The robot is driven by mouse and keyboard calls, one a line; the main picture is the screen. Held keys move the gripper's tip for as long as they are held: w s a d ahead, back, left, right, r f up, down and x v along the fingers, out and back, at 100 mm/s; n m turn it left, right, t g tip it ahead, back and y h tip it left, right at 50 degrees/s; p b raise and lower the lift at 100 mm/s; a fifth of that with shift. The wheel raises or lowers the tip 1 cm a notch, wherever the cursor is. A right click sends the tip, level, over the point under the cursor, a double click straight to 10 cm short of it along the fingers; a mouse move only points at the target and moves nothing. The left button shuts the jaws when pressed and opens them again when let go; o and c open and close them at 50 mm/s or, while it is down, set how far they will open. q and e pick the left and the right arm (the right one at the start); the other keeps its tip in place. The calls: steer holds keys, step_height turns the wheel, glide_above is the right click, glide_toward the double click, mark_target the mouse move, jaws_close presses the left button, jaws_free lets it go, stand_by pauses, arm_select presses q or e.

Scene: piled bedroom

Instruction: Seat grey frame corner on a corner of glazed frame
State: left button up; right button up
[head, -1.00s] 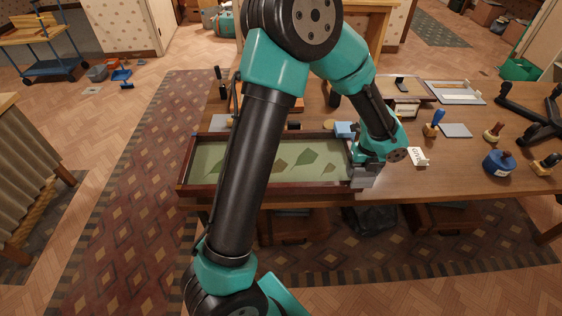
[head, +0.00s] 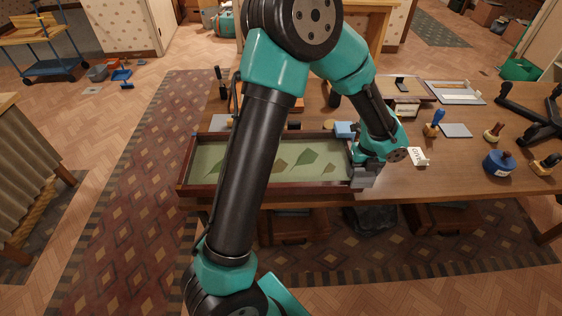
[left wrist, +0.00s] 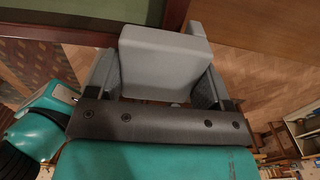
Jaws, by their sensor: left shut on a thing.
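The glazed frame (head: 310,186) lies on the table with a dark red-brown rim and pressed leaves on a green ground. Part of its rim (left wrist: 60,33) crosses the top of the left wrist view. My left gripper (head: 365,174) is at the frame's near right corner, pointing down, shut on the grey frame corner (left wrist: 165,62). The grey piece sits between the two fingers, right against or over the frame's corner; I cannot tell whether it is fully on. My left forearm hides part of the frame. My right gripper is not in view.
A blue block (head: 345,130) stands behind the frame's right end. To the right are a small white card (head: 417,156), a blue-handled stamp (head: 434,126), a grey plate (head: 455,130) and a round blue pot (head: 498,163). The front table edge runs close below the frame.

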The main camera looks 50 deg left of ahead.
arm_select(q)
steer(key=shift+f, duration=1.55)
stand_by(2.1)
stand_by(1.0)
steer(key=o, duration=0.8)
steer(key=shift+c, duration=0.2)
steer(key=shift+r, duration=1.75)
steer(key=shift+o, duration=0.8)
steer(key=shift+r, duration=0.1)
steer(key=shift+c, duration=0.8)
